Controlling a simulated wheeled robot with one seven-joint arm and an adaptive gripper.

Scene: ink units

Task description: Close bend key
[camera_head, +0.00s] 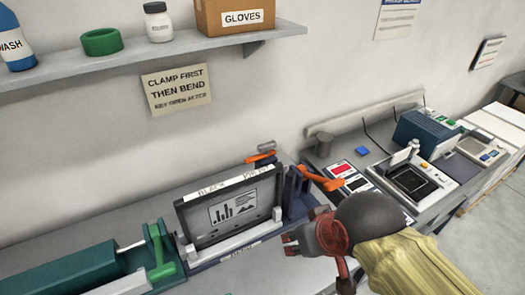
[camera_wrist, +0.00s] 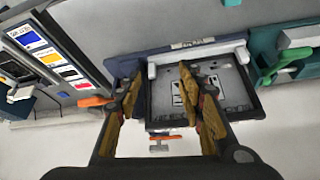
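No part is readably marked as the bend key. An orange lever (camera_head: 320,179) angles out from the dark blue bracket (camera_head: 296,194) at the right end of the bench fixture. It also shows in the wrist view (camera_wrist: 94,101), just left of my left finger. A smaller grey-and-orange T-shaped handle (camera_head: 264,152) lies behind the black framed panel (camera_head: 228,212); in the wrist view a similar handle (camera_wrist: 158,147) shows between my fingers. My gripper (camera_wrist: 162,72) is open and empty, over the panel's end nearest the bracket. Contact with the lever cannot be told.
A green lever (camera_head: 159,252) and green block (camera_head: 62,268) stand left of the panel. A side bench at right holds a red-and-black card board (camera_head: 350,178), a black tray device (camera_head: 412,180) and a blue box (camera_head: 424,132). A shelf (camera_head: 150,57) hangs above.

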